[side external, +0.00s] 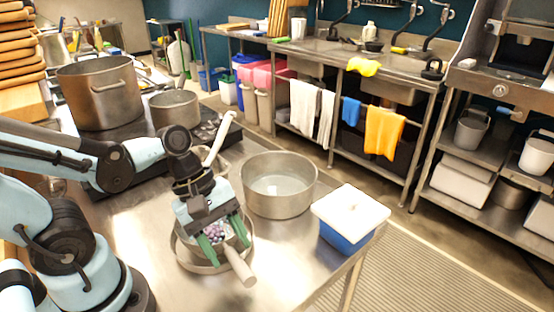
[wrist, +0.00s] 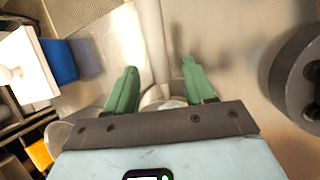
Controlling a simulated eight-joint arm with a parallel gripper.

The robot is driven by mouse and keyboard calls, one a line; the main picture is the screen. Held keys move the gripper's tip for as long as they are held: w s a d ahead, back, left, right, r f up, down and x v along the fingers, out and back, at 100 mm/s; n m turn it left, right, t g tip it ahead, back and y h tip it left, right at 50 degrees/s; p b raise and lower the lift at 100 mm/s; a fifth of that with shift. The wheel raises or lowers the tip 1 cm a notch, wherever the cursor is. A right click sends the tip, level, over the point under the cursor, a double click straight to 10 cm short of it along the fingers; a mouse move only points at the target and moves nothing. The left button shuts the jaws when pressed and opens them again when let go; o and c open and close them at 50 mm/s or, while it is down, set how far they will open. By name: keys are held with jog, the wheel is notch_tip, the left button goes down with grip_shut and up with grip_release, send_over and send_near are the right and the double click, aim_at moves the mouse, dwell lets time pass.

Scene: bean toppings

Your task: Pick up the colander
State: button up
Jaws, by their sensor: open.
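A round metal vessel with a pale handle, which looks like the colander (side external: 185,259), sits on the steel counter below my gripper. Small purple and white beans (side external: 215,230) show inside it, partly hidden by my fingers. Its pale handle (side external: 239,267) points toward the front of the side view. My gripper (side external: 223,256) is open, its green fingers pointing down on either side of the handle's inner end. In the wrist view my gripper (wrist: 157,80) has its fingers spread, with the pale handle (wrist: 150,35) running up between them. I cannot tell whether the fingers touch it.
A wide metal pot of clear water (side external: 281,205) stands just right of my gripper. A blue box with a white lid (side external: 346,232) is at the counter's right edge. Behind are a tall pot (side external: 101,95), a smaller pot (side external: 174,110) and another pale handle (side external: 219,138).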

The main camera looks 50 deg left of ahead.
jog(key=shift+x, duration=1.35)
grip_shut()
